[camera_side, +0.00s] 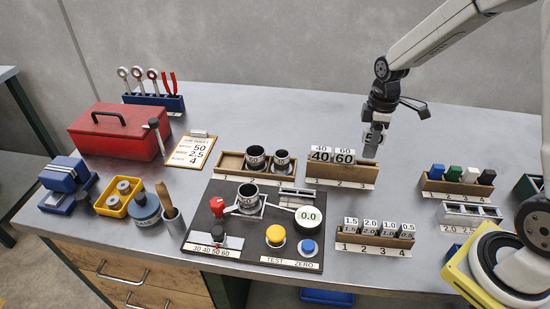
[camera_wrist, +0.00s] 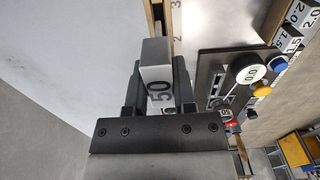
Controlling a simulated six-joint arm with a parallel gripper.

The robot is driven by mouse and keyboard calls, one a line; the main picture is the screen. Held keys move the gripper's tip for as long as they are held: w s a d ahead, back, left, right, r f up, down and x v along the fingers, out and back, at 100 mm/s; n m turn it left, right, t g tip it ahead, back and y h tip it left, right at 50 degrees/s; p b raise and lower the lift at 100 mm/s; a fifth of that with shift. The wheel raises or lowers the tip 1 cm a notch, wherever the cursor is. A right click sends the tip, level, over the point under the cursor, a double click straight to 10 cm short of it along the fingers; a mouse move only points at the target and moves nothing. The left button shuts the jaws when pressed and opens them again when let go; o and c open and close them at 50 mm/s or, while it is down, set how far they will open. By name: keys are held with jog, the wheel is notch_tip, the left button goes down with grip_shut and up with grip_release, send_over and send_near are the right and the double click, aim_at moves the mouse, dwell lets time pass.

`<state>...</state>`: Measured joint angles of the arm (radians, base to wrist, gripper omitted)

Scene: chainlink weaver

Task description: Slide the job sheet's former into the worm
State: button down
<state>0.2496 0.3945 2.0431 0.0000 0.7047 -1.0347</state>
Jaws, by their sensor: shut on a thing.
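My gripper (camera_side: 375,134) is shut on a grey former (camera_wrist: 157,75) marked 50, and holds it upright above the right end of the former rack (camera_side: 341,182). The former's lower end also shows in the side view (camera_side: 370,150). Formers marked 40 (camera_side: 320,155) and 60 (camera_side: 344,157) stand in the rack; the place by number 3 looks empty. The job sheet (camera_side: 191,150) reads 50, 2.5, 4. A dark ringed cylinder (camera_side: 248,194), probably the worm, stands upright on the black machine board (camera_side: 200,226). My gripper is behind and right of it.
A wooden rack (camera_side: 230,163) holds two more dark cylinders left of the former rack. The board carries a red handle (camera_side: 217,205), a round 0.0 dial (camera_side: 309,217), and yellow (camera_side: 275,235) and blue (camera_side: 308,247) buttons. A rack of numbered blocks (camera_side: 373,240) stands in front.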

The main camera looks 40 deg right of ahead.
notch_tip(320, 180, up, 9)
jog(key=shift+r, duration=0.15)
jog(key=w+a+n, duration=0.3)
jog(key=a, duration=0.7)
jog(key=w+a+n, duration=0.3)
jog(key=w+a, duration=0.1)
jog(key=a, duration=0.6)
jog(key=w+a+n, duration=0.3)
jog(key=a, duration=0.7)
jog(key=shift+s+a+f, duration=0.1)
jog(key=shift+a+f, duration=0.15)
jog(key=shift+f, duration=1.05)
jog(key=shift+s+a+f, duration=0.1)
jog(key=shift+a+f, duration=0.1)
jog(key=shift+f, duration=1.05)
jog(key=shift+f, duration=0.15)
jog(key=shift+w+f, duration=0.1)
jog(key=shift+f, duration=4.8)
